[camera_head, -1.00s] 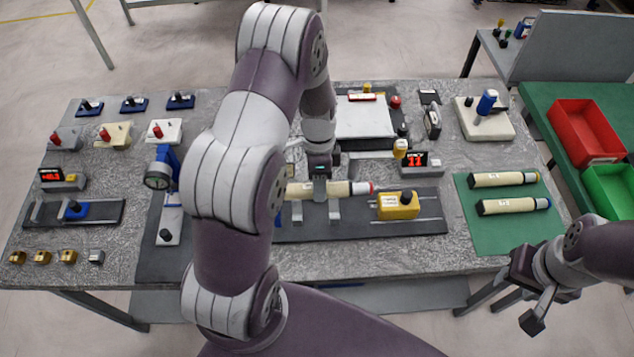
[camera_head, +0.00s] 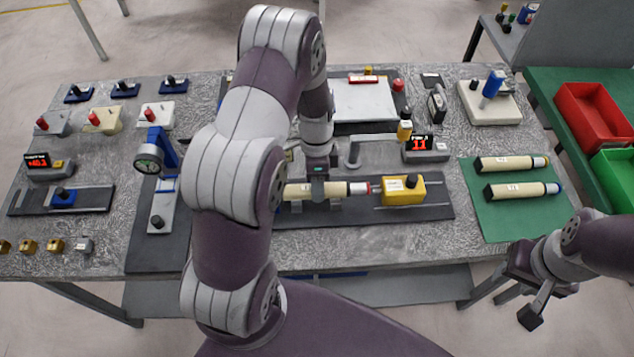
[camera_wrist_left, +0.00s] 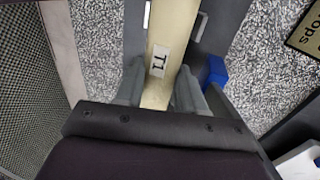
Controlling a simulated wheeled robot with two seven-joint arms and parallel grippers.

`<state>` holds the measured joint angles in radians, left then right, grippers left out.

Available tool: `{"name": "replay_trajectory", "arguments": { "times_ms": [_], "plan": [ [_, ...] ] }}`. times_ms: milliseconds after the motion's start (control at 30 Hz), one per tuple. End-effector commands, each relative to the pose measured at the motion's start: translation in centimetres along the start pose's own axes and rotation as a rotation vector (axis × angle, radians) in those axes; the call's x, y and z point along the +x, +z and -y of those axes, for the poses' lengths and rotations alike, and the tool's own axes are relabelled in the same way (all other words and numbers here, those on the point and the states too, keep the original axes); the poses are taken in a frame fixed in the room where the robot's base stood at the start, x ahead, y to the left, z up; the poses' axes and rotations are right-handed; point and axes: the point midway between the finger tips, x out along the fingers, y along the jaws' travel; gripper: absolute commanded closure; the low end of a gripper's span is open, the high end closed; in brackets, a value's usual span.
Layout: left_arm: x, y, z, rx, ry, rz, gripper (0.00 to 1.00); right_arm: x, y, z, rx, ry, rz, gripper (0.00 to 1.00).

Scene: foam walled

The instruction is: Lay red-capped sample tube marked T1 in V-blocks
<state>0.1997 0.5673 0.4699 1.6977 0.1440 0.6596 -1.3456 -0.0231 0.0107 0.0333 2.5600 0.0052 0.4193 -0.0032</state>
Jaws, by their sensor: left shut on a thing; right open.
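The red-capped tube (camera_head: 353,189) lies level, its red cap to the right. My left gripper (camera_head: 319,190) is shut around its middle from above. In the left wrist view the cream tube body (camera_wrist_left: 172,30) carries a label (camera_wrist_left: 160,61) reading T1, between the fingers (camera_wrist_left: 160,90). The tube is at the V-blocks on the dark base plate (camera_head: 350,214). The blocks are mostly hidden beneath the tube and gripper, so I cannot tell whether it rests fully on them. My right gripper (camera_head: 523,300) is open and empty, off the bench's front right edge.
A yellow block (camera_head: 404,188) stands just right of the red cap. Two other tubes (camera_head: 512,163) (camera_head: 522,190) lie on a green mat (camera_head: 490,222). A dial gauge (camera_head: 150,160) stands left of my left arm. A red display (camera_head: 425,144) stands behind the yellow block.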

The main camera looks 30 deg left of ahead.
Motion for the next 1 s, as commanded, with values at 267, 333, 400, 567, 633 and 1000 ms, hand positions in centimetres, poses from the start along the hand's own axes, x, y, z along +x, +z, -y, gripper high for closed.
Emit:
{"name": "replay_trajectory", "arguments": {
  "times_ms": [267, 333, 400, 567, 633, 1000],
  "plan": [
    [0.5, 0.0, 0.1, 0.000, 0.000, 0.000, 1.00, 0.4, 0.1, 0.0, 0.000, 0.000, 0.000, 0.57],
    [0.6, 0.0, 0.2, 0.000, 0.000, 0.000, 1.00, 0.5, 0.1, 0.0, 0.000, 0.000, 0.000, 0.57],
    [0.7, 0.0, 0.2, 0.000, 0.000, 0.000, 1.00, 0.6, 0.1, 0.0, 0.000, 0.000, 0.000, 0.57],
    [1.0, 0.0, 0.3, 0.000, -0.001, 0.000, 1.00, 0.8, 0.1, 0.0, 0.000, 0.000, 0.000, 0.57],
    [1.2, 0.0, 0.3, 0.000, -0.001, 0.000, 1.00, 0.9, 0.1, 0.0, 0.000, 0.000, 0.000, 0.57],
    [1.3, 0.0, 0.4, 0.000, -0.002, -0.001, 0.32, 1.0, 0.1, 0.0, 0.000, 0.000, 0.000, 0.57]
  ]
}}
